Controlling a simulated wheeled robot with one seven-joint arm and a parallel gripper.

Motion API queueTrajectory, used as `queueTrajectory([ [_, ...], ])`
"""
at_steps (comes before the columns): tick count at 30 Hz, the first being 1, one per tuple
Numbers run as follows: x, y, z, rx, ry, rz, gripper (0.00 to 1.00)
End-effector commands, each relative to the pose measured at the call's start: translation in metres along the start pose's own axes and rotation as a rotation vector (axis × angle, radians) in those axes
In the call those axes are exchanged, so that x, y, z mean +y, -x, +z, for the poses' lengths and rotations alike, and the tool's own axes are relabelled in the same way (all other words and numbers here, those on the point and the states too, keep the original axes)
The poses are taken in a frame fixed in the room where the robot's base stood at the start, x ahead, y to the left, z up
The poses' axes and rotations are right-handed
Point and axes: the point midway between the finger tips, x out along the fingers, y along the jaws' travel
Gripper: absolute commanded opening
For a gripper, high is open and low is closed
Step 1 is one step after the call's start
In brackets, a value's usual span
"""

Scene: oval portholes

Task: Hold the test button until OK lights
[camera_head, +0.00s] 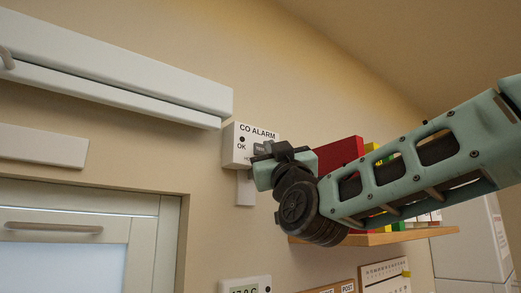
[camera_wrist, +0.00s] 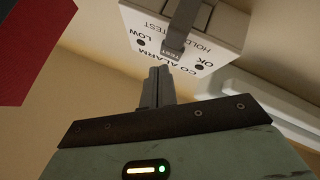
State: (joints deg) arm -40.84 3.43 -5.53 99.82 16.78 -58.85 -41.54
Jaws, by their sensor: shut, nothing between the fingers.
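The white CO alarm (camera_head: 237,158) is on the wall, and its face appears upside down in the wrist view (camera_wrist: 150,25). The OK lamp (camera_head: 242,139) is a dark dot, and so it looks in the wrist view (camera_wrist: 199,67). In the head view my gripper covers the alarm's right side.
A shelf (camera_head: 375,238) with a red book (camera_head: 340,152) and other coloured items lies right of the alarm, partly behind my arm. A long white unit (camera_head: 120,68) is at upper left. A thermostat (camera_head: 245,288) is below.

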Motion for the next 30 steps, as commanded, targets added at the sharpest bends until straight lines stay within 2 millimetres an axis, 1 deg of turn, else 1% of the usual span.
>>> queueTrajectory([
  [20, -0.0001, 0.0000, 0.0001, 0.000, 0.000, 0.000, 0.00],
  [30, -0.0040, -0.0057, 0.0043, 0.001, 0.000, 0.001, 0.00],
])
